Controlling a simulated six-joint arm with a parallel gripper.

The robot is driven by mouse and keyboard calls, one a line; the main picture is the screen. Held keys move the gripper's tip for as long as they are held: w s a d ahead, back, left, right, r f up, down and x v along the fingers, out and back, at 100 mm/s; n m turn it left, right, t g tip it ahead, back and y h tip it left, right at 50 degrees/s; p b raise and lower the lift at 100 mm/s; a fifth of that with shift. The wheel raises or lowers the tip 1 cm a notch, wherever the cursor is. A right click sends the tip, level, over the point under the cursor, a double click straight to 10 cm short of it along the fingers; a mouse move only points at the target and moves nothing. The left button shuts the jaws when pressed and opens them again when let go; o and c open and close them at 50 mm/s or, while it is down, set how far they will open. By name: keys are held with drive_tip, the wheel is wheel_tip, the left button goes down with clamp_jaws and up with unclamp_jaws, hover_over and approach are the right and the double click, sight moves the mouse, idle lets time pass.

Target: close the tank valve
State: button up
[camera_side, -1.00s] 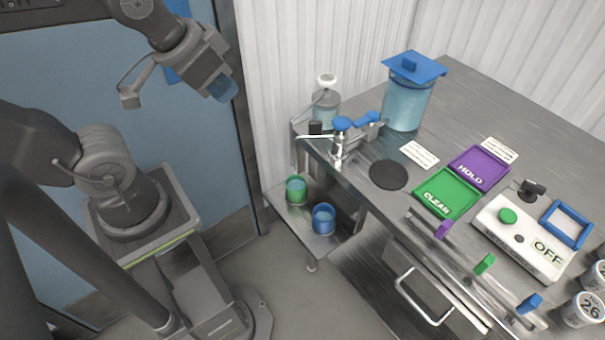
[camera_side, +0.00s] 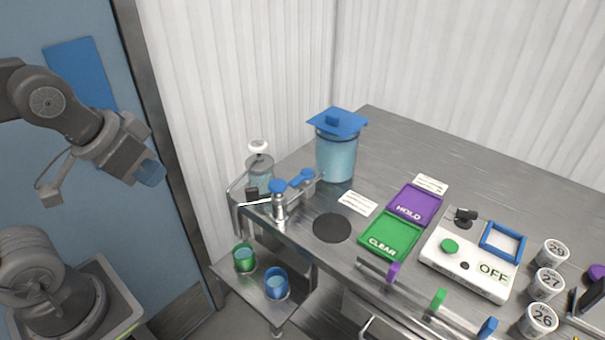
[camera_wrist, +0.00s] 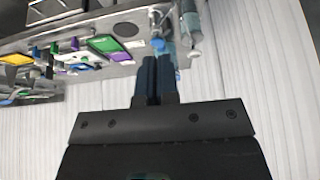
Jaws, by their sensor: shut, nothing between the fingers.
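The tank (camera_side: 336,158) is a clear cylinder of pale blue liquid under a square blue lid, standing near the table's back left. Beside it, a metal pipe carries a blue handle (camera_side: 302,179). A metal tap fitting with a round blue cap (camera_side: 278,186) stands at the table's left edge. I cannot tell whether the valve is open. My gripper (camera_side: 150,173) is in the air left of the table, well apart from the fittings. In the wrist view its dark fingers (camera_wrist: 155,76) are together and empty, with a blue part (camera_wrist: 158,44) of the fittings beyond their tips.
A soap-like bottle (camera_side: 259,172) stands behind the tap. Green (camera_side: 244,258) and blue (camera_side: 277,283) cups sit on a low shelf. A black disc (camera_side: 332,228), green CLEAR tray (camera_side: 391,237), purple HOLD tray (camera_side: 415,205) and white OFF box (camera_side: 470,263) lie on the table.

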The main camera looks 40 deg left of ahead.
drive_tip(key=shift+o, duration=0.6)
drive_tip(key=shift+w+r, duration=0.15)
drive_tip(key=o, duration=0.6)
drive_tip(key=w+r+g, duration=0.1)
drive_tip(key=w+r, duration=0.2)
drive_tip(key=w, duration=0.5)
drive_tip(key=shift+w+d+r+g, duration=0.2)
drive_tip(key=shift+d+r+g, duration=0.05)
drive_tip(key=shift+g, duration=0.05)
drive_tip(key=shift+o, duration=0.6)
drive_tip(key=w+g, duration=0.1)
drive_tip(key=w, duration=0.5)
drive_tip(key=shift+d+r, duration=0.15)
drive_tip(key=shift+d, duration=0.1)
drive_tip(key=g, duration=0.3)
hover_over(299, 178)
wheel_tip(299, 178, down, 8)
drive_tip(key=f, duration=0.1)
wheel_tip(299, 178, down, 13)
drive_tip(key=shift+r, duration=0.2)
drive_tip(key=shift+c, duration=0.2)
clamp_jaws()
